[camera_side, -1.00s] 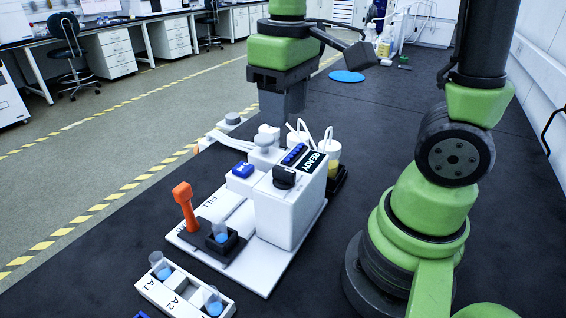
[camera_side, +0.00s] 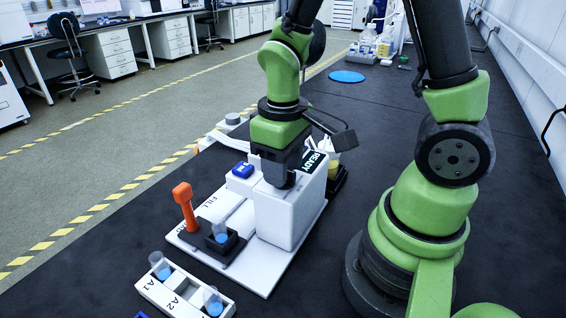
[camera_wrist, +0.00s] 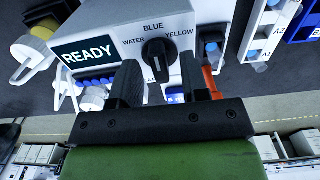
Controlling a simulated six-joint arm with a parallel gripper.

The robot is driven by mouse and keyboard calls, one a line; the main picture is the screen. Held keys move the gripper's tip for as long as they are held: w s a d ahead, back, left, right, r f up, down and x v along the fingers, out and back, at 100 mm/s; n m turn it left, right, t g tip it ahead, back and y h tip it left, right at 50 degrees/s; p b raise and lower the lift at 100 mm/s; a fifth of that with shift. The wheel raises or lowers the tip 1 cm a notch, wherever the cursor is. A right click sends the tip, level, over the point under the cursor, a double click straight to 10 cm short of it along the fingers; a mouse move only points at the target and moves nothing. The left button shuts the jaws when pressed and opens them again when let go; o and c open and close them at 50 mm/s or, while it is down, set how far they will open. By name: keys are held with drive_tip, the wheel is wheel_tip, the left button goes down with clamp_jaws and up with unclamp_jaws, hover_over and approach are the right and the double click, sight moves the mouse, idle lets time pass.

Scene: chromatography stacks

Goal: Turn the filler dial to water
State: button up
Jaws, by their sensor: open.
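The filler is a white box (camera_side: 282,217); its face also shows in the wrist view (camera_wrist: 112,22). The black dial (camera_wrist: 157,52) sits on that face, with WATER to its left, BLUE above and YELLOW to its right. Its grip bar runs roughly up and down, in line with BLUE, with a white mark on its lower part. My gripper (camera_wrist: 160,74) is open, its fingers apart to the left and right of the dial's lower end, with no clear contact. In the side view my gripper (camera_side: 279,178) is at the box top and hides the dial.
A READY display (camera_wrist: 83,55) is on the filler's face. An orange lever (camera_side: 184,205) and a dark holder with a blue-filled vessel (camera_side: 220,233) stand in front. A white rack (camera_side: 183,288) with vessels is nearer the camera. Dark table is open around the base.

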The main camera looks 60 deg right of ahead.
clamp_jaws()
drive_tip(key=shift+n, duration=0.4)
drive_tip(key=n, duration=0.4)
drive_tip(key=shift+n, duration=2.5)
unclamp_jaws()
